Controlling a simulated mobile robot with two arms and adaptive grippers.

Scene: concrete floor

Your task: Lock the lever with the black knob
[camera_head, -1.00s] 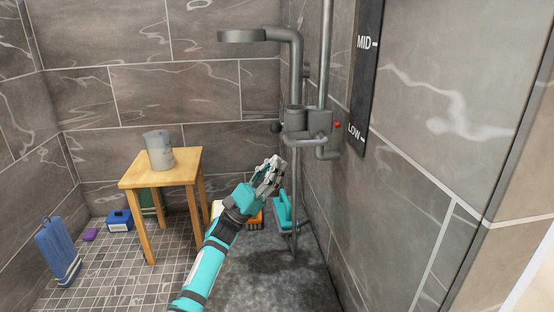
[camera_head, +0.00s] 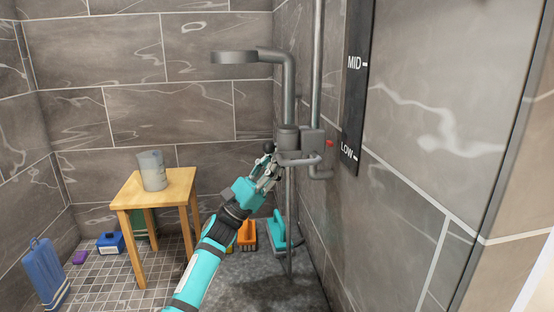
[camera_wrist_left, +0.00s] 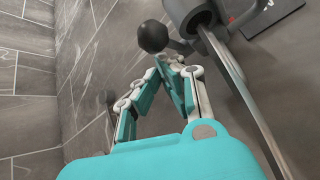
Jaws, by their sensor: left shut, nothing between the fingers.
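The black knob (camera_head: 268,147) sits at the left side of the grey pipe fixture (camera_head: 298,142) on the shower wall. It shows larger in the left wrist view (camera_wrist_left: 153,36), on a short lever reaching to the fixture's body. My left gripper (camera_head: 266,160) is shut and empty. It is just below the knob in the head view; in the left wrist view its fingertips (camera_wrist_left: 170,62) are near the knob's underside, and I cannot tell if they touch it. My right gripper is not in view.
A wooden stool (camera_head: 160,190) with a grey pitcher (camera_head: 152,170) stands left. A vertical pipe (camera_wrist_left: 240,85) runs close to my fingers.

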